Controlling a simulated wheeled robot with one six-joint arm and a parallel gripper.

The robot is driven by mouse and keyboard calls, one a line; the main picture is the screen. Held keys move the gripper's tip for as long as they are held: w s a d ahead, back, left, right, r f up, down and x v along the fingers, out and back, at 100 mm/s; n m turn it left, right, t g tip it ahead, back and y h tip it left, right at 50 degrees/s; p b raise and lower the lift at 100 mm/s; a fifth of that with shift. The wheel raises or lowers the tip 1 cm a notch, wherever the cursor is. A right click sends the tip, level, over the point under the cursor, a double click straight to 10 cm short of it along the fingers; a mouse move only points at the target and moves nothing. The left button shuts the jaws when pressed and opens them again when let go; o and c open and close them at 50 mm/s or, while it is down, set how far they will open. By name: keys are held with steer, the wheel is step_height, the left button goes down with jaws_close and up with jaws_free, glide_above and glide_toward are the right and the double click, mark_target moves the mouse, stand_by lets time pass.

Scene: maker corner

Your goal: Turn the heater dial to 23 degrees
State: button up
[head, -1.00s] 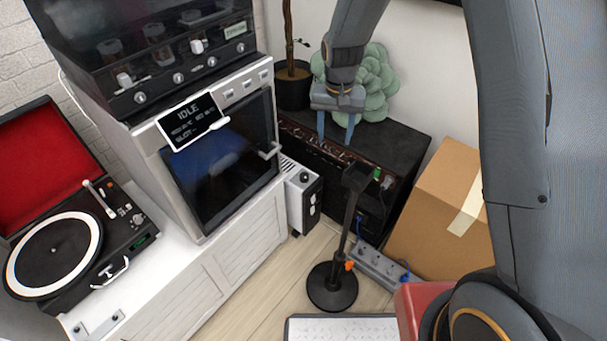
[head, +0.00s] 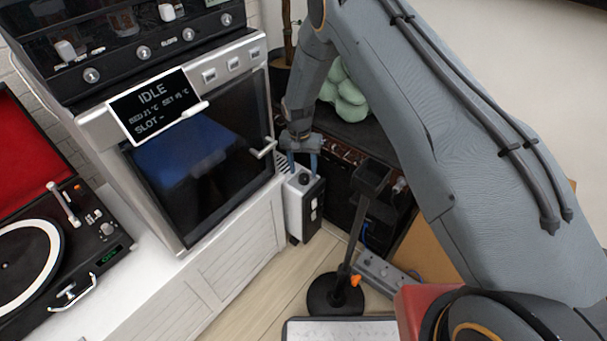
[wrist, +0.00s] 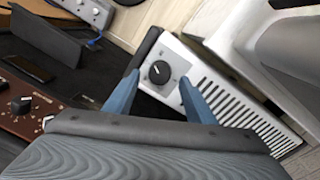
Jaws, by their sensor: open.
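The heater (head: 304,208) is a small white unit with a black end panel, standing on the floor beside the white cabinet. Its dial (wrist: 159,72) is a round black knob with a light pointer mark on a grey square plate; it also shows on the heater's top in the head view (head: 304,181). My gripper (head: 303,166) is open, with its blue fingers above the heater's top. In the wrist view the two fingertips (wrist: 160,82) lie on either side of the dial, apart from it in the picture. I cannot read any degree numbers at the dial.
A machine with an IDLE screen (head: 153,106) stands on the white cabinet (head: 228,270) to the left. A black stand (head: 335,294), a power strip (head: 385,273) and a black amplifier with a brown knob panel (wrist: 22,105) are to the right. Slotted vents (wrist: 230,98) lie beside the dial.

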mark_target(304, 177)
steer(key=shift+f, duration=1.55)
steer(key=c, duration=1)
steer(key=shift+c, duration=0.2)
steer(key=shift+m, duration=0.4)
steer(key=shift+m+b, duration=0.85)
steer(key=shift+m, duration=1.55)
steer(key=o, duration=1)
steer(key=shift+d, duration=0.1)
